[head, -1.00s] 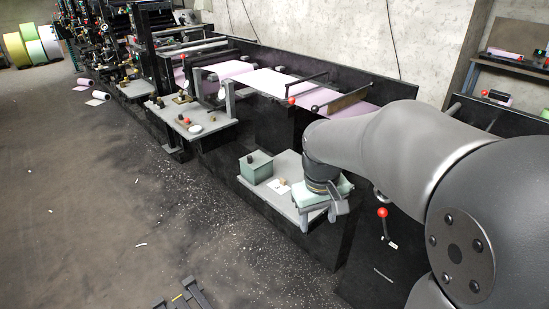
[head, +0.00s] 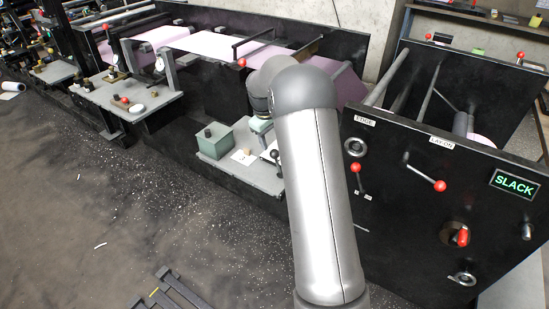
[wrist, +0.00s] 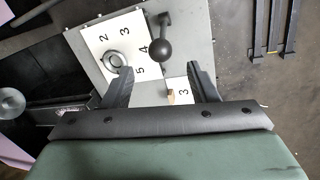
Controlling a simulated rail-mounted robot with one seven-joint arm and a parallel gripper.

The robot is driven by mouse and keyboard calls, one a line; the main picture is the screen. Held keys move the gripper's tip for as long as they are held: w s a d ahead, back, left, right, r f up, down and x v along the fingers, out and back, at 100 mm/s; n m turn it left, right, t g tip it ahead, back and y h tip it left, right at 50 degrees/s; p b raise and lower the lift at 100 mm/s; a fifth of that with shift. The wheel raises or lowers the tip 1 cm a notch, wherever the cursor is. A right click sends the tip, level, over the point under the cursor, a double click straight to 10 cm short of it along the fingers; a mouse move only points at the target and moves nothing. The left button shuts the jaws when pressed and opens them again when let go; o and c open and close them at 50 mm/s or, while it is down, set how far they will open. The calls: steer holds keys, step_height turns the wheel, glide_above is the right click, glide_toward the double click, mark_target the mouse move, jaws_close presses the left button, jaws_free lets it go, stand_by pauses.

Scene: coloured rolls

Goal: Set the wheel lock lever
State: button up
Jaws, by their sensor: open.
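A dark lever with a black ball knob (wrist: 160,50) stands by a white plate (wrist: 113,42) marked with several numbers, in the wrist view. A grey ring (wrist: 115,61) sits on that plate. No label shows whether this is the wheel lock lever. My gripper (wrist: 160,69) is open, its two fingers apart, with the knob just beyond and between the fingertips in the picture. Nothing is held; the height gap cannot be told. In the head view the ball knob (head: 276,155) shows beside my arm, which hides the gripper.
A small card (wrist: 180,91) with a wooden peg lies between the fingers in the wrist view. A green box (head: 214,139) stands on the grey shelf (head: 262,186). The black panel at right carries red-knobbed levers (head: 440,186) and a lit SLACK sign (head: 514,184). Open floor lies left.

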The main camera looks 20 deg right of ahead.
mark_target(274, 153)
steer(key=f, duration=0.3)
steer(key=d+f, duration=0.1)
steer(key=f, duration=0.3)
steer(key=d+f, duration=0.1)
steer(key=f, duration=0.2)
steer(key=shift+w+f+p, duration=0.3)
steer(key=shift+w, duration=0.1)
jaws_close()
steer(key=shift+a, duration=0.1)
